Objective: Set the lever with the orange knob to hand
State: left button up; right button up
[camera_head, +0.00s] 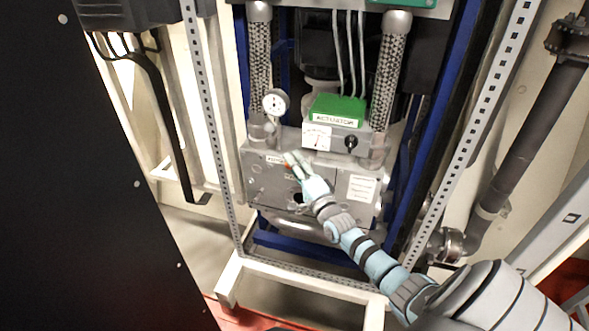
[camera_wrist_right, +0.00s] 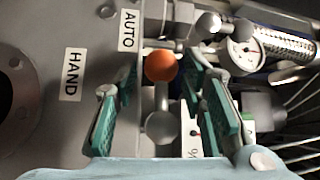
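The orange knob (camera_wrist_right: 160,66) sits on the end of a short grey lever (camera_wrist_right: 162,98) on the grey panel. In the wrist view the knob is nearer the AUTO label (camera_wrist_right: 128,30) than the HAND label (camera_wrist_right: 72,75). My right gripper (camera_wrist_right: 160,88) is open, with one green-padded finger on each side of the lever and a visible gap to both. In the head view my right gripper (camera_head: 298,162) is at the front of the panel, and only a little of the orange knob (camera_head: 287,166) shows beside it. My left gripper is out of view.
A green-topped actuator box (camera_head: 338,108) with a black knob (camera_head: 351,143) sits above the panel. A round gauge (camera_head: 276,102) stands to its left. Perforated metal posts (camera_head: 205,100) flank the unit. A large black panel (camera_head: 75,190) fills the left side.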

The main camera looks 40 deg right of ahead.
jog(key=shift+c, duration=0.3)
grip_shut()
jog(key=shift+n+g+p, duration=0.3)
jog(key=shift+n+p, duration=0.1)
jog(key=shift+p, duration=0.4)
jog(key=shift+s+d+f+n+g+h+p, duration=0.35)
jog(key=shift+n+g+p, duration=0.85)
jog(key=shift+p, duration=2)
jog(key=shift+s+f+n+g+y+p, duration=0.15)
jog(key=shift+f+n+g+p, duration=0.55)
jog(key=shift+g+p, duration=1.7)
jog(key=shift+s+d+f+n+g+h+p, duration=0.1)
jog(key=shift+s+d+f+n+g+p, duration=0.7)
jog(key=shift+p, duration=3.25)
jog(key=shift+w+a+r+n+t, duration=0.3)
jog(key=shift+w+a+r+n, duration=0.2)
jog(key=shift+w+a, duration=0.15)
jog(key=shift+s+f, duration=0.15)
jog(key=shift+o, duration=0.3)
grip_release()
